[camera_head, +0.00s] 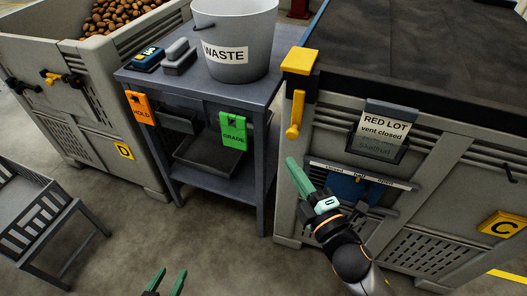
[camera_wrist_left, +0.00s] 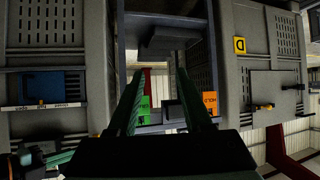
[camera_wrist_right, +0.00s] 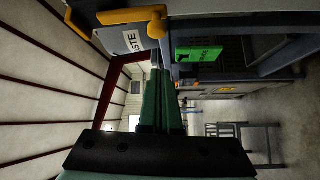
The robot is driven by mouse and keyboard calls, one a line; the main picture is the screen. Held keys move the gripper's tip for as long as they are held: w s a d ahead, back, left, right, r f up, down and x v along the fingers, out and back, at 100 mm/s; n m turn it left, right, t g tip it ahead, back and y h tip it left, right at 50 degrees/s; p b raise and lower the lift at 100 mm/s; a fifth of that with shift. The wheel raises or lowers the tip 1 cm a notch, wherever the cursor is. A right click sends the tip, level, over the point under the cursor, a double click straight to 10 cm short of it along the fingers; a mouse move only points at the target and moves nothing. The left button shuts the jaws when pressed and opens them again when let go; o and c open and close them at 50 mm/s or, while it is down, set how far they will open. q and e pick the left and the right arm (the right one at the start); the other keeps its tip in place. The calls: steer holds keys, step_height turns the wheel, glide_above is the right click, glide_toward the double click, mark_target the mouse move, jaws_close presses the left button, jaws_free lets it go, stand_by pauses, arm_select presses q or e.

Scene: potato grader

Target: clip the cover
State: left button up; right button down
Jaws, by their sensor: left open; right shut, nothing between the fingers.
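A dark cover (camera_head: 420,45) lies over the top of the grey crate marked C (camera_head: 445,150) at the right. A yellow clip (camera_head: 300,61) sits on the cover's near left corner, and a yellow lever (camera_head: 295,115) hangs below it on the crate's front. The yellow piece (camera_wrist_right: 132,17) also shows at the top of the right wrist view. My right gripper (camera_head: 291,162) is shut and empty in front of the crate, below the lever and apart from it. My left gripper (camera_head: 166,279) is open and empty at the bottom of the head view, low over the floor.
A grey table (camera_head: 215,98) with a WASTE bucket (camera_head: 232,30), a blue block (camera_head: 149,58) and a grey block (camera_head: 179,57) stands left of the crate. Crate D (camera_head: 85,110) holds potatoes. A slatted grey piece (camera_head: 40,225) stands at left. Floor between is clear.

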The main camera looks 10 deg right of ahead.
mark_target(295, 116)
arm_select(q)
steer(key=shift+a+f, duration=0.15)
steer(key=shift+a, duration=0.1)
arm_select(e)
steer(key=shift+w+a+r+n, duration=0.2)
steer(key=shift+a+r+n, duration=0.05)
steer(key=shift+a+n, duration=0.25)
steer(key=x, duration=1)
arm_select(q)
steer(key=shift+w+r+t, duration=0.4)
steer(key=shift+w+r, duration=0.05)
steer(key=shift+r, duration=0.25)
arm_select(e)
steer(key=d, duration=0.1)
steer(key=s+d, duration=0.1)
steer(key=d, duration=0.1)
steer(key=shift+s+d+f, duration=0.25)
steer(key=shift+s+d, duration=0.05)
steer(key=shift+s, duration=0.05)
arm_select(q)
steer(key=shift+s+f, duration=0.1)
